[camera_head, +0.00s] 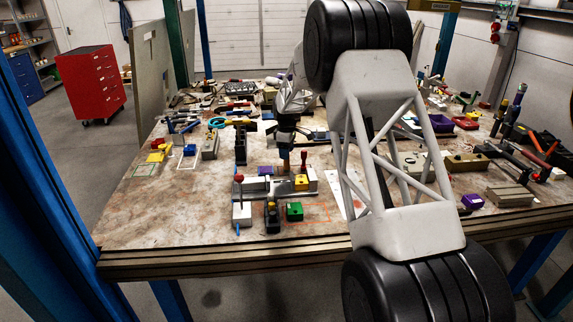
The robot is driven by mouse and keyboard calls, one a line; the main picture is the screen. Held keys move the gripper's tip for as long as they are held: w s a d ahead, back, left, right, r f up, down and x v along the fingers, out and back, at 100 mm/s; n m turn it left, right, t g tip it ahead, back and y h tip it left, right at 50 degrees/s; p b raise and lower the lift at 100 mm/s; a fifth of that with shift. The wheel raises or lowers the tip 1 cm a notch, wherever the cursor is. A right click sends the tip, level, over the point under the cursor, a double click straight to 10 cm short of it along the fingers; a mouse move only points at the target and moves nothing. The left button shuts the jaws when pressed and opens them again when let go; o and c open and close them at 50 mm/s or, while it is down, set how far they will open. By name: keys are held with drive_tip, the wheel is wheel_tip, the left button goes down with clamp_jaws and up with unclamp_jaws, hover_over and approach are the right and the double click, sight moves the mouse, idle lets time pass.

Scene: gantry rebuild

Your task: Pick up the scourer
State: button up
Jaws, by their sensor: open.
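No scourer can be told for certain among the many small items on the workbench (150,222). My gripper (284,152) is small in view, pointing down over the middle of the bench, behind the grey fixture (287,188). It is open. An orange-brown upright piece (284,165) shows right below it; whether it stands between the fingers I cannot tell. My arm hides part of the bench to the right.
A red-knobbed tool (239,195) and a black block (272,217) stand near the fixture. Tools crowd the back and right side. The front left of the bench is bare.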

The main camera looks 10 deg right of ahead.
sight(286, 167)
drive_tip(key=shift+f, duration=2.15)
clamp_jaws()
drive_tip(key=shift+r, duration=5.05)
